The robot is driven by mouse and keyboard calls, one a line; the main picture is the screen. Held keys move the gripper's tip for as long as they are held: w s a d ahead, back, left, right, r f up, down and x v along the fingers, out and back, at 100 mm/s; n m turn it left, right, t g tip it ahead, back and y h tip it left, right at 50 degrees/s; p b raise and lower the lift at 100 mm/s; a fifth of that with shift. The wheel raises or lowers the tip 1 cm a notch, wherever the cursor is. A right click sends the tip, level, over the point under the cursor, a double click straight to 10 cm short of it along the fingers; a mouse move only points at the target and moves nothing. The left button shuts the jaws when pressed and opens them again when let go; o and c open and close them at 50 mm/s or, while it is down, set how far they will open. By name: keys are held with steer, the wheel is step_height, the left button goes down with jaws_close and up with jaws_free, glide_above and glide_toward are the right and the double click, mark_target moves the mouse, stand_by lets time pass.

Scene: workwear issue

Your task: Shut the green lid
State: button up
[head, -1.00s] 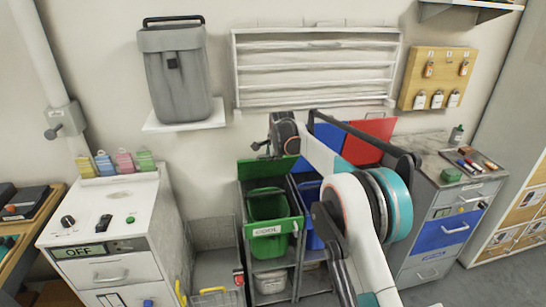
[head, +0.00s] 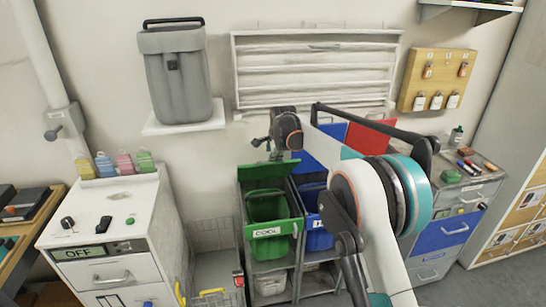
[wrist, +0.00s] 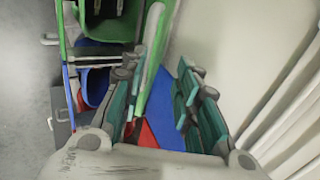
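The green lid (head: 275,170) stands raised at the back of the green bin (head: 266,207), in the left bay of a grey bin stand. The bin is uncovered. In the wrist view the lid (wrist: 153,85) shows nearly edge-on as a narrow green and pale strip. My gripper (head: 262,155) is just above the lid's upper edge in the head view. In the wrist view my gripper (wrist: 165,65) is open, with the lid strip showing between its teal fingers. I cannot tell whether either finger touches it.
A blue bin (head: 319,233) stands right of the green one, with raised blue (head: 322,148) and red (head: 370,138) lids beside the green lid. A white wall rack (head: 315,70) is behind. A white cabinet (head: 105,215) stands left, a grey drawer cabinet (head: 440,235) right.

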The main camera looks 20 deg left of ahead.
steer(key=v, duration=0.8)
steer(key=shift+r, duration=0.15)
